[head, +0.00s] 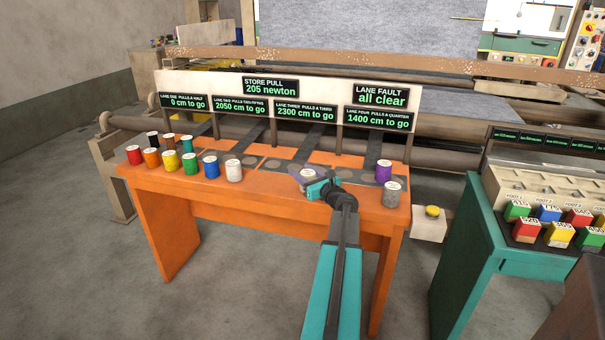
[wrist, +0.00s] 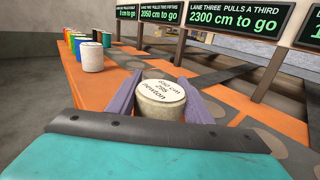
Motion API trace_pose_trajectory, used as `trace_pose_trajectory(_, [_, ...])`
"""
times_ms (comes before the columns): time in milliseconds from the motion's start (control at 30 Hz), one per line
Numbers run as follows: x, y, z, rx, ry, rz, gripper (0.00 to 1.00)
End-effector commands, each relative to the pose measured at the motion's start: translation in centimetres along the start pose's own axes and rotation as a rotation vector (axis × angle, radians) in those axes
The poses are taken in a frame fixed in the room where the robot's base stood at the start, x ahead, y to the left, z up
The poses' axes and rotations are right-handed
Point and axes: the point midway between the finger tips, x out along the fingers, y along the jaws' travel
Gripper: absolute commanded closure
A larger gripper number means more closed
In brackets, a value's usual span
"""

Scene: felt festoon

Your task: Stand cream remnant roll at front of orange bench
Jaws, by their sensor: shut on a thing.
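A cream roll (wrist: 161,103) with a printed top sits upright between the two purple fingers of my gripper (wrist: 162,101) in the wrist view. The fingers press on both its sides. In the head view my gripper (head: 307,182) and the roll's pale top (head: 307,173) are above the right half of the orange bench (head: 262,205). I cannot tell whether the roll's base touches the bench; its lower part is hidden.
Several coloured rolls stand at the bench's left, with a white roll (head: 233,171) nearest. A purple roll (head: 383,171) and a grey roll (head: 391,194) stand at the right. Sign posts (head: 336,138) line the back. The front middle is clear.

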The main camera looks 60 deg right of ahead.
Motion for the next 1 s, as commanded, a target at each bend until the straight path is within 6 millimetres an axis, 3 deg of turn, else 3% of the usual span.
trace_pose_trajectory(433, [0.0, 0.02, -0.4, 0.0, -0.001, 0.0, 0.79])
trace_pose_trajectory(467, [0.0, 0.02, -0.36, 0.0, 0.0, 0.0, 0.51])
trace_pose_trajectory(567, [0.0, 0.02, -0.33, 0.0, 0.0, 0.0, 0.36])
trace_pose_trajectory(1000, [0.0, 0.03, 0.08, 0.0, 0.0, 0.0, 0.36])
